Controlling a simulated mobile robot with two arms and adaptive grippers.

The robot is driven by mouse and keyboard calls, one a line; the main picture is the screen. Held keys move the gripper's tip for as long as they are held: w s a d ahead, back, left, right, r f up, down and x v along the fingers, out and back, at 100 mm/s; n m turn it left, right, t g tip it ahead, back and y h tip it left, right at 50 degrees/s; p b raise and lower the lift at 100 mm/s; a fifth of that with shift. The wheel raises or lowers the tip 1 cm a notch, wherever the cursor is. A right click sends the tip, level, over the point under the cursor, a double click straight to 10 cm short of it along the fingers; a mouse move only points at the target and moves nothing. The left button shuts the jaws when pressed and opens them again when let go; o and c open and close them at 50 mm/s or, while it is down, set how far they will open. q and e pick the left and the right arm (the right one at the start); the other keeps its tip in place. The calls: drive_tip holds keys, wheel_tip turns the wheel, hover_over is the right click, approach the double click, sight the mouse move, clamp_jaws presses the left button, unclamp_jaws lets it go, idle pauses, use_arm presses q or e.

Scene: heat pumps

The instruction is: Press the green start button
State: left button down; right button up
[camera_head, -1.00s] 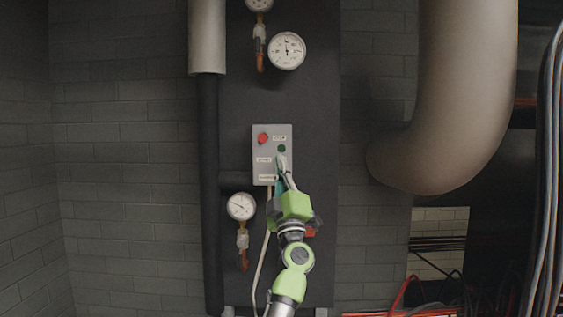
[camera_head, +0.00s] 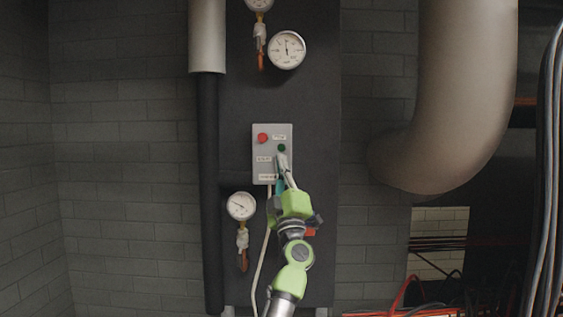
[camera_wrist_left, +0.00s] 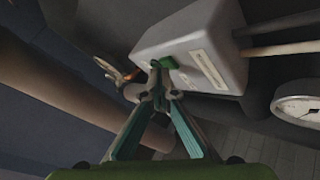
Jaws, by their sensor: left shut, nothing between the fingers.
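The green start button (camera_head: 281,147) is on the right of a grey control box (camera_head: 259,146) mounted on a dark panel. A red button (camera_head: 263,138) is to its upper left. My left gripper (camera_head: 281,158) is shut and empty, with its fingertips just below the green button in the head view. In the left wrist view, the closed fingertips (camera_wrist_left: 159,70) are right beside the green button (camera_wrist_left: 170,62) and overlap its edge. I cannot tell whether they touch it. My right gripper is not in view.
A round gauge (camera_head: 241,206) is at the lower left of the box, and another gauge (camera_head: 287,50) is above it. A large beige pipe (camera_head: 455,110) bends down on the right. A pale cable hangs below the box.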

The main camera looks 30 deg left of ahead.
use_arm(q)
drive_tip(key=shift+w+a, duration=0.15)
drive_tip(key=shift+w, duration=0.05)
idle(0.9)
drive_tip(key=shift+s+d+r+p, duration=0.1)
drive_tip(key=shift+s+d+p, duration=0.2)
drive_tip(key=shift+s+p, duration=0.15)
drive_tip(key=shift+s+d, duration=0.1)
drive_tip(key=shift+s, duration=0.1)
drive_tip(key=s+d+p, duration=0.1)
drive_tip(key=s+p, duration=0.1)
drive_tip(key=s+d+p, duration=0.1)
drive_tip(key=s+p, duration=0.1)
drive_tip(key=shift+s+d, duration=0.1)
drive_tip(key=shift+d, duration=0.2)
idle(0.8)
